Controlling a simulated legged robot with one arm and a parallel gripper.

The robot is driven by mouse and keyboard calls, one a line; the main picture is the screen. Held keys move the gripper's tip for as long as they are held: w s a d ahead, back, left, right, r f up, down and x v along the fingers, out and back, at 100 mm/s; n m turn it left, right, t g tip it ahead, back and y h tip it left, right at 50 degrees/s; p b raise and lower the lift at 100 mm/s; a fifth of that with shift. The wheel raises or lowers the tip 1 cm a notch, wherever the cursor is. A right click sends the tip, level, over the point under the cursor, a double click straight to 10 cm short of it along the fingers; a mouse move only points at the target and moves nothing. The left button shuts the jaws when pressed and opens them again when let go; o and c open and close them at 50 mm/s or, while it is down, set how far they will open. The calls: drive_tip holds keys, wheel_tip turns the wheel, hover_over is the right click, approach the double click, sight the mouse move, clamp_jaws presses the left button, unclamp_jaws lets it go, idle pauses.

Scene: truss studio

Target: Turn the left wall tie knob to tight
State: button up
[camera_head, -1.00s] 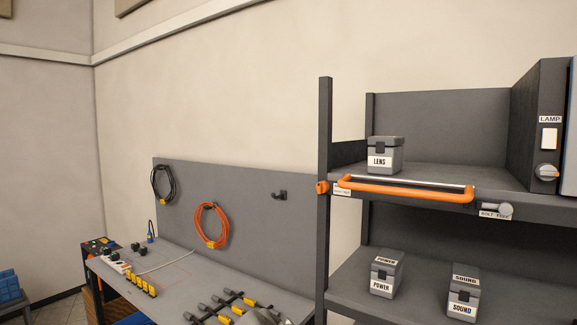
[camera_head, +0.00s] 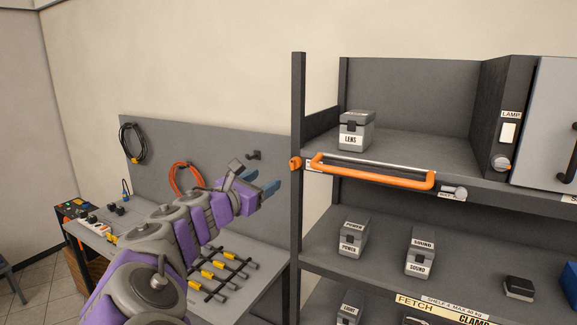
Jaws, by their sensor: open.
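A small orange knob (camera_head: 296,163) sits on the left front post of the dark shelf rack, at the height of the upper shelf. A small white label is beside it, too small to read; I take this knob as the left wall tie knob. Its exact turn position cannot be made out. My gripper (camera_head: 264,180) is open and empty, a little left of the knob and slightly lower in the picture. It appears apart from the knob, with its bluish fingers pointing right. Nothing covers the knob.
An orange rail (camera_head: 372,174) runs along the upper shelf's front edge, close right of the knob. A LENS case (camera_head: 356,132) stands on that shelf. A workbench (camera_head: 262,272) with tools and a grey pegboard (camera_head: 225,150) lie behind my arm.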

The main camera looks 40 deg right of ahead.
sight(291, 165)
drive_tip(key=x, duration=1.3)
drive_tip(key=shift+c, duration=0.4)
drive_tip(key=c, duration=1)
drive_tip(key=shift+o, duration=0.2)
